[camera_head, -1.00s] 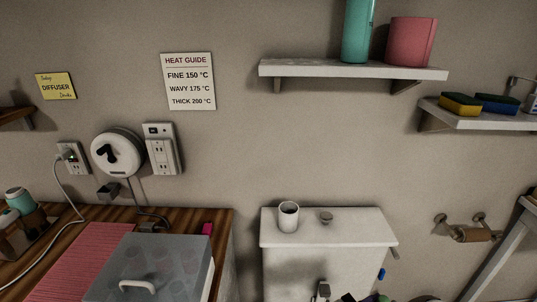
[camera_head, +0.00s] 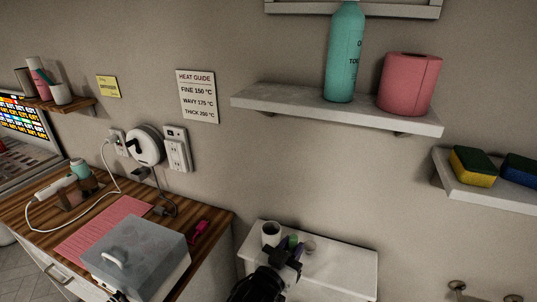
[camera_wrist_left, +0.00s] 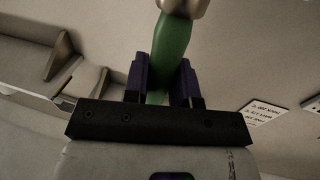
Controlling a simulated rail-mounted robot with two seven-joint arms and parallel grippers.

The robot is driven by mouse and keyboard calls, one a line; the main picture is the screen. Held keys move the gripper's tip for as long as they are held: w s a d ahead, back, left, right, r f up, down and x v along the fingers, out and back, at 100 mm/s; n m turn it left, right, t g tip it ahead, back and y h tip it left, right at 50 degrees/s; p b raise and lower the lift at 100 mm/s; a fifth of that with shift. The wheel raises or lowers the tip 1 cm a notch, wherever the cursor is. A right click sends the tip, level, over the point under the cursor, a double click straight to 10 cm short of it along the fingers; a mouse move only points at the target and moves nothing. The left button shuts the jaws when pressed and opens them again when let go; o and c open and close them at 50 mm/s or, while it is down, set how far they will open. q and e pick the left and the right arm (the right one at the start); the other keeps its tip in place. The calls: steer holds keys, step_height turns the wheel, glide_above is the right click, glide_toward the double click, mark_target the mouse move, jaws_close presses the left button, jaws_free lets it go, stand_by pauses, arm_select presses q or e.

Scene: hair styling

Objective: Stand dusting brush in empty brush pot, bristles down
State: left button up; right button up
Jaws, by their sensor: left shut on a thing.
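A white pot (camera_head: 270,234) with a dark, empty-looking inside stands upright on the pale cabinet top (camera_head: 345,268). My left gripper (camera_head: 289,249) is just right of the pot and in front of it, over the cabinet top. It is shut on the green handle of the dusting brush (camera_head: 292,241). In the left wrist view, the green brush (camera_wrist_left: 173,45) stands between the purple fingers of the left gripper (camera_wrist_left: 163,82), with a beige-gold part at the top edge. The bristles cannot be made out. My right gripper is not in view.
A small round grey item (camera_head: 310,245) sits on the cabinet top right of the gripper. A wall shelf (camera_head: 270,101) with a teal bottle (camera_head: 345,55) and pink roll (camera_head: 408,84) hangs above. A lidded box (camera_head: 135,255) stands on the wooden counter at left. The cabinet top's right is clear.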

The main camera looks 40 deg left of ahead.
arm_select(q)
steer(key=w+a+r+n+y+p, duration=0.2)
steer(key=w+a+r+y+p, duration=0.3)
steer(key=a+r+p, duration=0.65)
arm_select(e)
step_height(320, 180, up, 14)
arm_select(q)
step_height(320, 180, down, 11)
steer(key=w+h+b, duration=0.1)
steer(key=b, duration=0.7)
steer(key=shift+w+a+n+g+b, duration=0.2)
steer(key=shift+a+n+g+b, duration=0.05)
steer(key=shift+n+g+b, duration=0.15)
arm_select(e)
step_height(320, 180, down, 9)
arm_select(q)
steer(key=o, duration=1)
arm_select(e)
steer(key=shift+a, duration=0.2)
arm_select(q)
steer(key=shift+b+v, duration=1.2)
steer(key=shift+v, duration=5.7)
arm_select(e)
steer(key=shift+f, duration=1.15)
